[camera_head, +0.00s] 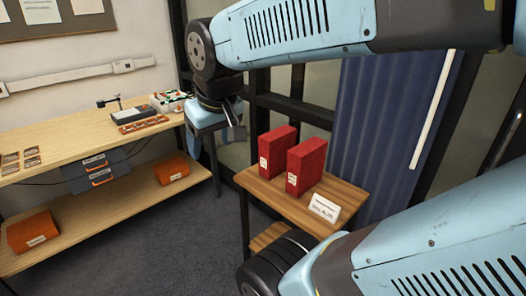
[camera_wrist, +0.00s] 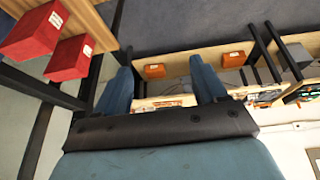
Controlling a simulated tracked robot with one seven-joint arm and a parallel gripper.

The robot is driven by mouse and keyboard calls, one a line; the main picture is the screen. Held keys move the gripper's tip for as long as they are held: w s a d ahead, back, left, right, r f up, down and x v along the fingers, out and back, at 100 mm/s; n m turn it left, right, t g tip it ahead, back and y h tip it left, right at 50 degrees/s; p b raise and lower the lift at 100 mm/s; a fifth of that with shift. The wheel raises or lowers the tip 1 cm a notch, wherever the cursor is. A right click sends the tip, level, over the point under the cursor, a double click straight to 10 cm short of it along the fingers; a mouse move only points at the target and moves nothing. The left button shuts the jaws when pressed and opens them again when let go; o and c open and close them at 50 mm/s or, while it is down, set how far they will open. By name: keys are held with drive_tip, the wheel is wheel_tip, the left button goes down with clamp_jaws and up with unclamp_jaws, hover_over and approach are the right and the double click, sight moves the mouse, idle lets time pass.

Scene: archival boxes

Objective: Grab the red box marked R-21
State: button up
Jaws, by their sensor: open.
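Two upright red boxes stand side by side on a small wooden stand (camera_head: 255,187): a rear left box (camera_head: 278,150) and a front right box (camera_head: 306,166). Each has a white label too small to read, so I cannot tell which is R-21. The wrist view shows the red boxes at upper left, one larger (camera_wrist: 32,30) and one smaller (camera_wrist: 69,60). My gripper (camera_head: 234,122) is left of the stand and apart from both boxes. In the wrist view its fingers (camera_wrist: 164,85) are spread with nothing between them.
A white card (camera_head: 323,208) stands at the stand's front right. A long wooden workbench (camera_head: 75,150) on the left holds small items, with orange boxes (camera_head: 172,169) on its lower shelf. A blue curtain (camera_head: 385,120) and dark frame posts are behind the stand.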

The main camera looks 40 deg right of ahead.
drive_tip(key=o, duration=0.4)
drive_tip(key=w+d+f+g+h, duration=0.1)
drive_tip(key=w+d+f, duration=0.1)
drive_tip(key=w+d+f+n+g, duration=0.1)
drive_tip(key=d+f, duration=0.1)
drive_tip(key=w+d+f+g+h, duration=0.1)
drive_tip(key=w+d+f, duration=0.1)
drive_tip(key=shift+w+d+f+n+h, duration=0.2)
drive_tip(key=shift+w+f+n+h, duration=0.1)
drive_tip(key=shift+w+f+n, duration=0.1)
drive_tip(key=n+h, duration=1.5)
drive_tip(key=n, duration=0.2)
approach(277, 152)
drive_tip(key=w+a, duration=0.3)
drive_tip(key=shift+g, duration=0.3)
drive_tip(key=d, duration=0.9)
drive_tip(key=w+d, duration=0.1)
drive_tip(key=d, duration=0.3)
drive_tip(key=shift+w+d+f, duration=0.1)
drive_tip(key=shift+d+f, duration=0.1)
drive_tip(key=shift+f, duration=0.05)
